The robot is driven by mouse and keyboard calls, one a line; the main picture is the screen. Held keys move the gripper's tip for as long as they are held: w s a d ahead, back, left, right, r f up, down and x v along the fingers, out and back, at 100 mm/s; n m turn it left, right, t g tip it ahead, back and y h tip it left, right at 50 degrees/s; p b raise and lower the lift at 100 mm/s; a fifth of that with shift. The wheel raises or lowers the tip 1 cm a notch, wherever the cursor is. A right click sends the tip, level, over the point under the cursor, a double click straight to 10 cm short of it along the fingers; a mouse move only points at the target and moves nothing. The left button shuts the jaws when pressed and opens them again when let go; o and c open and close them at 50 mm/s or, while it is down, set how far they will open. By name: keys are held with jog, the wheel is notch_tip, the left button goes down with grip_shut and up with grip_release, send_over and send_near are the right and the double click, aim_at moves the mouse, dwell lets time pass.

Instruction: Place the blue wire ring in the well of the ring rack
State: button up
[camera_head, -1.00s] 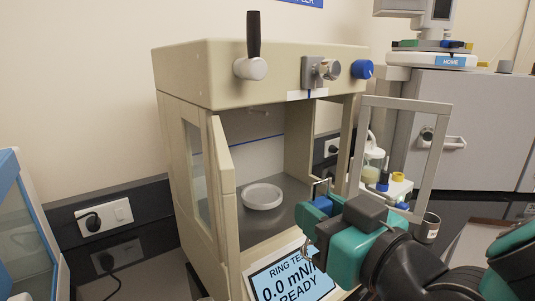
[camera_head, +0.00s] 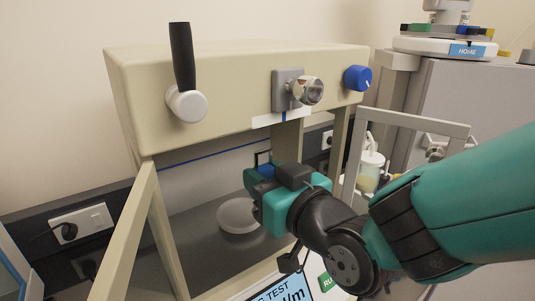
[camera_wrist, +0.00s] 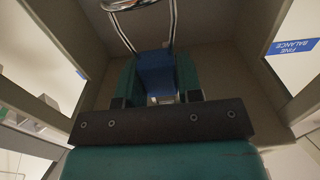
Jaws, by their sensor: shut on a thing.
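My gripper (camera_head: 254,181) is inside the open chamber of the beige tensiometer (camera_head: 225,80), close to the round grey dish (camera_head: 238,216) on its floor. It is shut on the blue wire ring, whose blue holder (camera_head: 265,170) shows between my fingers. In the wrist view the blue holder (camera_wrist: 156,72) sits between the teal fingers (camera_wrist: 156,85), and its metal wire runs up to a loop at the top edge. The ring rack cannot be made out in the current head view; my arm covers part of the right side.
A black lever (camera_head: 183,60), a metal knob (camera_head: 306,91) and a blue knob (camera_head: 357,78) are on the tensiometer's front. An open door frame (camera_head: 413,120) stands right of my gripper. A lit screen (camera_head: 285,290) is below. A bottle (camera_head: 371,167) stands behind the door frame.

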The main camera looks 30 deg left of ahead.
jog(key=w+a+f+p, duration=0.1)
jog(key=a+p, duration=0.1)
jog(key=w+a+f+p, duration=0.1)
jog(key=a+p, duration=0.1)
jog(key=a, duration=0.1)
jog(key=w+a+f+p, duration=0.1)
jog(key=w+a+p, duration=0.1)
jog(key=shift+a+f, duration=0.25)
jog(key=shift+a, duration=0.15)
jog(key=shift+f+b, duration=0.65)
jog(key=shift+b, duration=0.3)
jog(key=o, duration=0.9)
jog(key=shift+s+d+f, duration=0.1)
jog(key=shift+f, duration=0.1)
